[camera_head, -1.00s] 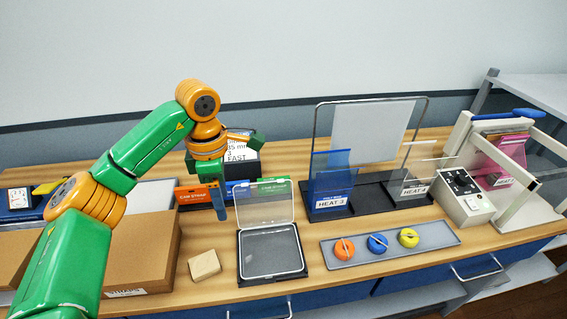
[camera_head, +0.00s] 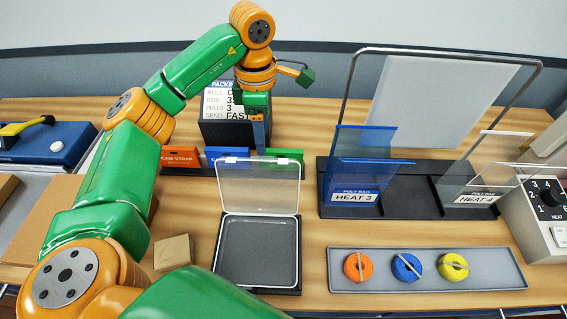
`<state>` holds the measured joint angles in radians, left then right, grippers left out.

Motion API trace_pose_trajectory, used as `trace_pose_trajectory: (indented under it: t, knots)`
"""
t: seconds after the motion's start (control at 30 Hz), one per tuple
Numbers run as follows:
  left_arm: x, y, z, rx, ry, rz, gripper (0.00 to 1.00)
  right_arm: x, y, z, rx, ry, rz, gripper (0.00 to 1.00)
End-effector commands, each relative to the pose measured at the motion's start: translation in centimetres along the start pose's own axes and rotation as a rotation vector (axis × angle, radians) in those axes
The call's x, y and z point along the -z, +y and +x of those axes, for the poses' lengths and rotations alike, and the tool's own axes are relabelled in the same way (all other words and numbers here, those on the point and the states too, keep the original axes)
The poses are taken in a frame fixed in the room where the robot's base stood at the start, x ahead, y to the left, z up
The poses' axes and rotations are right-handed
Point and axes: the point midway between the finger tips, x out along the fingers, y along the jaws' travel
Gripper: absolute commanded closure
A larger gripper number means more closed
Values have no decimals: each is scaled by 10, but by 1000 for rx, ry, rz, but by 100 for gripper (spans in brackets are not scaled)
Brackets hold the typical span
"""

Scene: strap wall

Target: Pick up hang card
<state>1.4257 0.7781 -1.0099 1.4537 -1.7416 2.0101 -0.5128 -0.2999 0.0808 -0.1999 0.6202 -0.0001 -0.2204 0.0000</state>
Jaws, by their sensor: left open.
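Three hang cards stand in a row at a low dark rack behind the clear case: an orange card (camera_head: 180,158) reading CAM STRAP, a blue card (camera_head: 214,155) and a green card (camera_head: 290,156). My left gripper (camera_head: 258,142) points down over the row, around the blue and green cards, and hides part of them. It is open, and nothing shows held in it. One finger shows clearly; I cannot tell whether it touches a card. A packing sign (camera_head: 222,102) stands behind the gripper, partly covered. My right gripper is not in view.
An open clear-lidded case (camera_head: 258,285) stands in front of the cards, with a tan block (camera_head: 173,252) to its left. A grey tray (camera_head: 490,268) holds orange, blue and yellow rolls. A framed stand (camera_head: 345,70) with bag panels rises on the right.

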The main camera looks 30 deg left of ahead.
Motion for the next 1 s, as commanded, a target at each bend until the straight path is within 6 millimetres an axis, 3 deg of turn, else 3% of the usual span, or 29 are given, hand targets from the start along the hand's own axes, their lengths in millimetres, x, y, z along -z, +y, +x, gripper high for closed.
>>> trace_pose_trajectory:
  t: [0.03, 0.13, 0.33, 0.5, 0.77, 1.0]
  knots:
    - [0, 0, 14, 0, 0, 0, 38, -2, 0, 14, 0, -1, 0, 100]
    - [0, 0, 19, 1, 0, 0, 38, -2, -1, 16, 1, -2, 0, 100]
    - [-3, 2, 42, 5, 3, 0, 38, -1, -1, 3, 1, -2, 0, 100]
    - [-6, 5, 75, 4, 2, -1, 38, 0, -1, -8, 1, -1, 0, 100]
    - [-6, 5, 84, 0, 0, 0, 38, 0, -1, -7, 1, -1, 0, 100]
    - [-6, 5, 84, 0, 0, 0, 100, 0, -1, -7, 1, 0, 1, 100]
